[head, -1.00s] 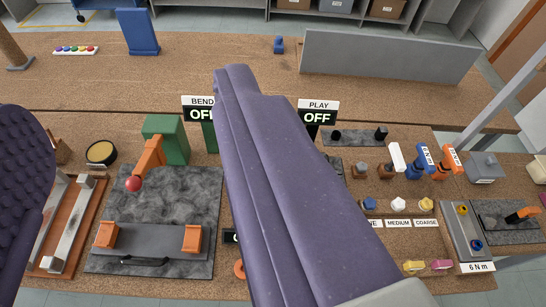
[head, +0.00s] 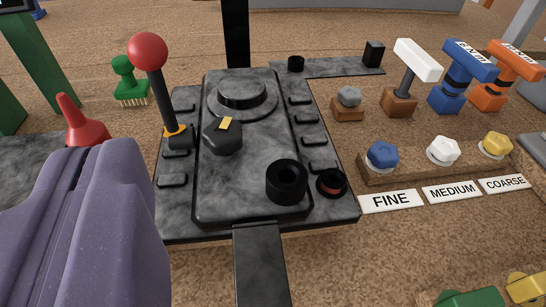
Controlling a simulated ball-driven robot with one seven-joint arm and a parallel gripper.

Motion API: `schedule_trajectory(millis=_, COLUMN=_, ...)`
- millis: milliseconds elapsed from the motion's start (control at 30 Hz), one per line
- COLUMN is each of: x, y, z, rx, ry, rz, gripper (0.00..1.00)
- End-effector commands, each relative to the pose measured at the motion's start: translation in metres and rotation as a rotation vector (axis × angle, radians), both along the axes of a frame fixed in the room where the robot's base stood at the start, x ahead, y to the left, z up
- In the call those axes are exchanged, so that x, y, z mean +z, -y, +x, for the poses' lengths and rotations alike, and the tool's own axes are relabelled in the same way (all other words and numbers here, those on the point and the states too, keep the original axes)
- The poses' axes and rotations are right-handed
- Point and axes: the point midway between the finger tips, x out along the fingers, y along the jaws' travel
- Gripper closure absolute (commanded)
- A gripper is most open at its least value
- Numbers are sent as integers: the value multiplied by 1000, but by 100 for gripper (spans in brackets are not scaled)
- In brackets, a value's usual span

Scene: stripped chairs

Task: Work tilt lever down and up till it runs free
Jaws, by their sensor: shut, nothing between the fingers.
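A lever with a red ball knob (head: 147,52) on a black rod stands up, leaning slightly left. Its foot sits in an orange collar at the left side of a black chair mechanism (head: 215,190). I take it for the tilt lever; no label shows on it. My gripper (head: 95,160), purple-grey, is at the lower left, shut with nothing in it. It appears below and left of the lever, apart from it in the picture. The mechanism also has a dark knob with a yellow mark (head: 225,124) and a black ring (head: 287,182).
A red cone (head: 82,122) shows just beyond my gripper, partly hidden. A green brush (head: 130,85) stands left of the lever. To the right are FINE, MEDIUM and COARSE labels, coloured knobs, and white, blue (head: 460,75) and orange T-handled tools. Cork bench below right is partly clear.

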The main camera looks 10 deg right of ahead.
Motion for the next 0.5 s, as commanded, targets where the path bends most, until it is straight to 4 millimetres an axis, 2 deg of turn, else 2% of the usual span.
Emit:
schedule_trajectory(millis=133, x=-1, y=0, z=0, rx=-8, ry=3, rz=-15, gripper=100)
schedule_trajectory(millis=500, x=1, y=-2, z=20, rx=-9, ry=1, rz=-16, gripper=100)
